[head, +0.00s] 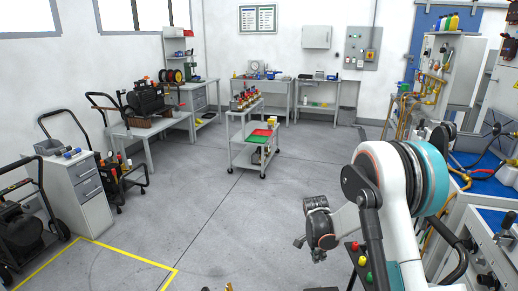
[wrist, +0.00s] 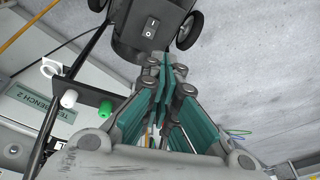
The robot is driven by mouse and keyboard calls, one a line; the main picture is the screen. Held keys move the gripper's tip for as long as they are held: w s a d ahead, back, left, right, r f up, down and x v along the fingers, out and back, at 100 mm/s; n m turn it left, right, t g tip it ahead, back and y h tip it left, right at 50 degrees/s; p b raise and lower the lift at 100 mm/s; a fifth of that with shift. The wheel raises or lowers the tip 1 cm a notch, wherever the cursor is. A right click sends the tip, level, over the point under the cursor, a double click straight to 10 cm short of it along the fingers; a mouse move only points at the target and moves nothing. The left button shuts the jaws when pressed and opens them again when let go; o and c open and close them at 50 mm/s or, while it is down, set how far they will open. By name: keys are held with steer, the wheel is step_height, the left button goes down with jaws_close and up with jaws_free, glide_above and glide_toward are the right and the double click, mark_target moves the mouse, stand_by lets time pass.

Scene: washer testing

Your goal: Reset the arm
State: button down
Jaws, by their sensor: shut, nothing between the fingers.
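My gripper (wrist: 166,68) shows in the wrist view with its teal-padded fingers drawn together and nothing between them. The fingertips point toward a dark machine with a rocker switch and wheels (wrist: 150,28); I cannot tell the gap between them. In the head view my white arm with a teal joint band stands at the right, bent, with a dark wrist part lower in the middle right. The fingers cannot be made out clearly in that view.
A panel marked "TEST BENCH 2" (wrist: 45,110) with a green knob (wrist: 105,108) lies left in the wrist view. A cart (head: 251,151) stands mid-room. A drawer cabinet (head: 78,195) is at the left, a blue-topped bench (head: 490,187) at the right. The central floor is clear.

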steer(key=s+r+n+t, duration=0.15)
steer(key=s+r, duration=0.25)
steer(key=r, duration=0.4)
steer(key=s+a+r+n+y, duration=0.1)
steer(key=s+r+n, duration=0.25)
steer(key=r, duration=0.45)
steer(key=s+r+n+t, duration=0.1)
steer(key=s+r+n, duration=0.1)
steer(key=s+r, duration=0.45)
steer(key=s+r+n+t, duration=0.2)
steer(key=s+r+n, duration=0.1)
steer(key=s, duration=0.7)
steer(key=s+a+r+n+t+y, duration=0.1)
steer(key=s+r+n, duration=0.3)
steer(key=s, duration=0.6)
steer(key=shift+s+a+n+t, duration=0.15)
steer(key=shift+a+n+t, duration=0.15)
steer(key=shift+n, duration=0.2)
